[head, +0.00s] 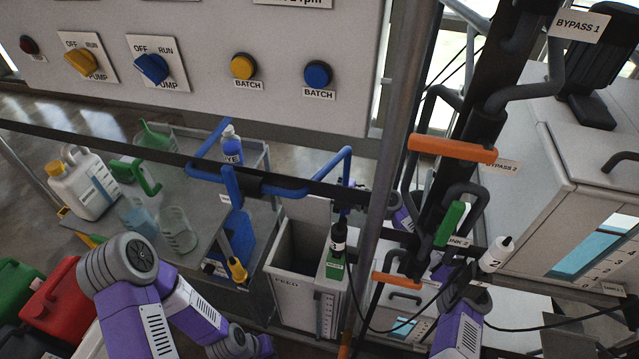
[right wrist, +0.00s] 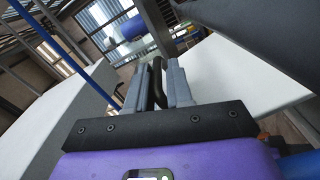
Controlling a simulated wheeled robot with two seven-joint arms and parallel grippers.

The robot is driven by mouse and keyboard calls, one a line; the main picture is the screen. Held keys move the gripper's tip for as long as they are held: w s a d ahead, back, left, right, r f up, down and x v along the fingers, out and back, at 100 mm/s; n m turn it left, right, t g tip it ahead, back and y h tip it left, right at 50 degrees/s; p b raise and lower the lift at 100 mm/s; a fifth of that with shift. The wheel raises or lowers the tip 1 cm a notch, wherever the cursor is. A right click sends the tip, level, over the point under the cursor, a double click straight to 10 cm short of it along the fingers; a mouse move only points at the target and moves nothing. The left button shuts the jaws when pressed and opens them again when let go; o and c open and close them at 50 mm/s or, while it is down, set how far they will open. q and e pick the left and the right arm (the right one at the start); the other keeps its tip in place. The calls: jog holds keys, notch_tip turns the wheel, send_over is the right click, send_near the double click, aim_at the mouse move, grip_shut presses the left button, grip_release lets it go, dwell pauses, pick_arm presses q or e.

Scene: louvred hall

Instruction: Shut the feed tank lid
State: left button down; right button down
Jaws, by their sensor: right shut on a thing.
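The feed tank (head: 329,304) is a pale grey box labelled FEED, below the centre of the head view. Its top is open and its inside is dark. Its lid (head: 309,212) stands raised at the back of the opening. My right gripper (right wrist: 156,75) is shut on a dark loop handle (right wrist: 158,92) beside pale panels in the right wrist view. The handle appears to be the lid's, but its attachment is not clear.
A vertical grey pole (head: 386,150) and dark pipes with orange handles (head: 466,148) stand right of the tank. A control panel (head: 200,110) spans the top left.

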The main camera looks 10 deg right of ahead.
jog(key=shift+s+a+r, duration=0.25)
jog(key=shift+s+r, duration=0.2)
jog(key=shift+s, duration=0.05)
jog(key=c, duration=1.2)
grip_release()
jog(key=shift+s, duration=0.15)
jog(key=shift+o, duration=0.2)
jog(key=shift+f, duration=0.2)
jog(key=p+v, duration=0.1)
jog(key=v, duration=0.6)
jog(key=shift+d, duration=0.3)
